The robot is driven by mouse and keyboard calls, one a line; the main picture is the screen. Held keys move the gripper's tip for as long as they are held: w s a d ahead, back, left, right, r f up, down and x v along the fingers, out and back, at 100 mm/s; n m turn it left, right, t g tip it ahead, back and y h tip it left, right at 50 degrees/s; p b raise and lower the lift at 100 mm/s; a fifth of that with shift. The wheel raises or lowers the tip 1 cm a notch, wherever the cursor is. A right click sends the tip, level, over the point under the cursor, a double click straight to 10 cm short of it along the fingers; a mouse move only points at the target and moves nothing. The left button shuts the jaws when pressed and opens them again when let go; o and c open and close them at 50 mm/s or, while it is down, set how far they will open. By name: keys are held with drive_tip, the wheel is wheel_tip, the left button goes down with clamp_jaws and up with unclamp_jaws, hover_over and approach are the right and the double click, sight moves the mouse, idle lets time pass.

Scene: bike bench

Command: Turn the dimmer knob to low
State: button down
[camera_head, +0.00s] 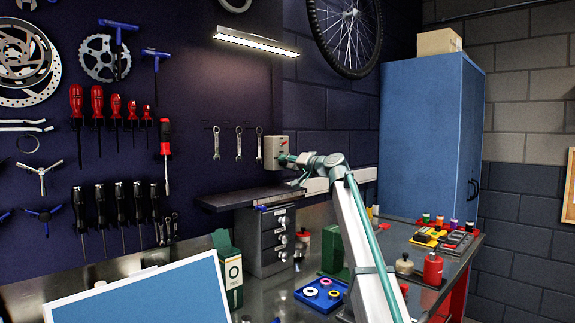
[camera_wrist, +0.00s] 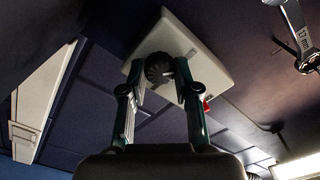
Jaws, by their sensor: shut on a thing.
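The dimmer is a pale box (camera_head: 271,148) on the dark wall, right of the hanging wrenches, with a small red mark on its face. In the wrist view its pale square plate (camera_wrist: 205,45) looks tilted. The dark ribbed round knob (camera_wrist: 158,68) stands out from the plate. My gripper (camera_wrist: 160,75) has one finger on each side of the knob and is shut on it. In the head view my gripper (camera_head: 286,160) is at the box's lower right, and the knob is hidden there. Which setting the knob points to cannot be told.
A dark shelf (camera_head: 235,197) runs along the wall below the dimmer. A grey drawer cabinet (camera_head: 262,240) stands under it. Wrenches (camera_head: 239,143) hang to the left of the box; one wrench (camera_wrist: 296,35) shows close by in the wrist view. A lamp (camera_head: 256,41) is above.

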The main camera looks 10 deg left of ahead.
drive_tip(key=c, duration=0.8)
unclamp_jaws()
drive_tip(key=shift+c, duration=0.2)
drive_tip(key=shift+s+d, duration=0.1)
drive_tip(key=v, duration=1.1)
drive_tip(key=shift+s+d, duration=0.25)
drive_tip(key=shift+d, duration=0.1)
drive_tip(key=shift+d, duration=0.1)
